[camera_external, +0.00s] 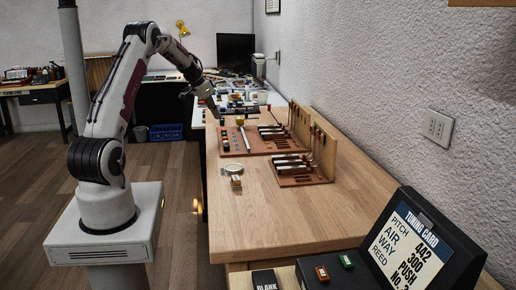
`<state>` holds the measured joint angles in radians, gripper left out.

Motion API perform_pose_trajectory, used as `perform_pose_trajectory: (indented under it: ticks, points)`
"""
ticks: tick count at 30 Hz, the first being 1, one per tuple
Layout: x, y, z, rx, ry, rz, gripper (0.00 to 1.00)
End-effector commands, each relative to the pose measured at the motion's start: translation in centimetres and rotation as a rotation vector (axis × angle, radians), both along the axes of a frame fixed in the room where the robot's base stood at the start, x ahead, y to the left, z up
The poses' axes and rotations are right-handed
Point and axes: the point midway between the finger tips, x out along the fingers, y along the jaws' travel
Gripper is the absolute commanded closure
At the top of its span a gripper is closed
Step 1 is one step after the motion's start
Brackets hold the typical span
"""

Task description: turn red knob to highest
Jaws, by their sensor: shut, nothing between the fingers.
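My gripper (215,110) hangs at the end of my arm, over the left side of the workbench near the far end of a brown board (258,146). It is shut and empty. I cannot pick out a red knob with certainty. A small red piece (321,273) sits on the dark case in the front right corner, far from my gripper. Small dark round parts (225,145) lie along the left edge of the brown board, just below my gripper, too small to tell their kind.
The wooden workbench (270,222) is clear in front. The open case with a tuning card (410,250) and a green piece (346,260) are front right.

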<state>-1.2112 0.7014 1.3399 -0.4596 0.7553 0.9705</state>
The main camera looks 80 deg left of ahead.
Motion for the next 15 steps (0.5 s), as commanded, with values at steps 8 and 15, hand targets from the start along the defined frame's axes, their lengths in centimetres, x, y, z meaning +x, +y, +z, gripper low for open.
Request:
perform_pose_trajectory:
  ticks: [8, 15]
  points:
    - [0.02, 0.01, -0.1, 0.0, 0.0, 0.0, 1.0]
    - [0.03, 0.0, -0.9, -0.001, 0.0, 0.0, 1.0]
